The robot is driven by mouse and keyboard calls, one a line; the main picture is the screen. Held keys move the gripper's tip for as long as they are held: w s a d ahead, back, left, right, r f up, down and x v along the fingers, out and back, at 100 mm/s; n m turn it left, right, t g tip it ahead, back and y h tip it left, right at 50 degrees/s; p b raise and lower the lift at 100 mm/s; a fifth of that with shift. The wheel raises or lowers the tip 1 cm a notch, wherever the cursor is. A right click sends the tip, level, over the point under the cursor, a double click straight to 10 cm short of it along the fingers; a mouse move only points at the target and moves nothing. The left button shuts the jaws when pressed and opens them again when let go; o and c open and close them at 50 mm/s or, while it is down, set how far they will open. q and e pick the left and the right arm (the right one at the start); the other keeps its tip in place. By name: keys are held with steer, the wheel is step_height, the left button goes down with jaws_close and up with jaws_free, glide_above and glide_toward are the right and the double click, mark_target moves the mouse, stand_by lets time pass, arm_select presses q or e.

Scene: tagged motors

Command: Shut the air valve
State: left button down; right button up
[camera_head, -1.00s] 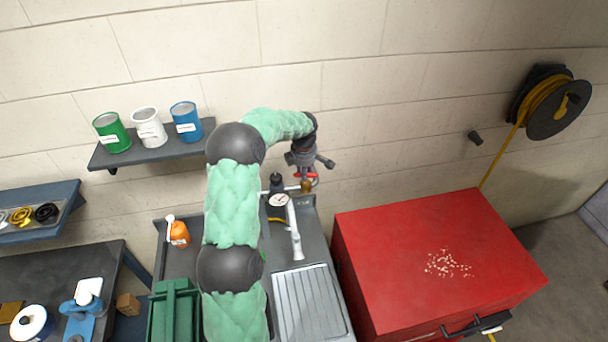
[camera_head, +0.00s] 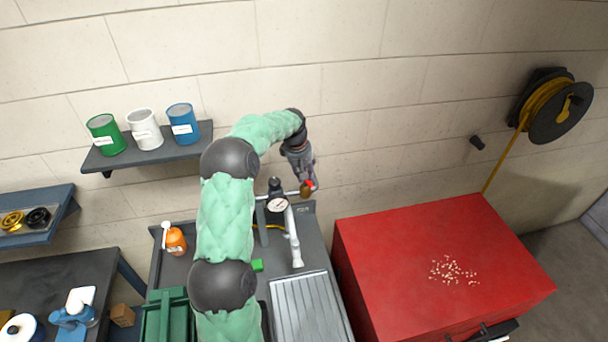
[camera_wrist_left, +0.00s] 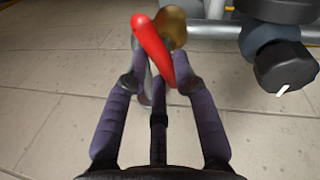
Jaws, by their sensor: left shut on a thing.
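The exact finger contact is partly hidden. My right gripper is not in view.
A red cabinet (camera_head: 400,245) is at the right. A shelf (camera_head: 165,153) with three cans is on the wall. A dark knob (camera_wrist_left: 285,68) is near the fingers.

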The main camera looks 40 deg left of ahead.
arm_select(q)
steer(key=shift+w+d+m+h, duration=0.1)
steer(key=shift+m+h, duration=0.3)
steer(key=shift+m, duration=1.8)
steer(key=shift+g, duration=0.3)
steer(key=c, duration=1)
jaws_free()
step_height(320, 180, up, 12)
steer(key=s+a, duration=0.1)
steer(key=shift+s+a+f, duration=0.15)
steer(key=shift+s+a, duration=0.1)
steer(key=shift+s, duration=0.15)
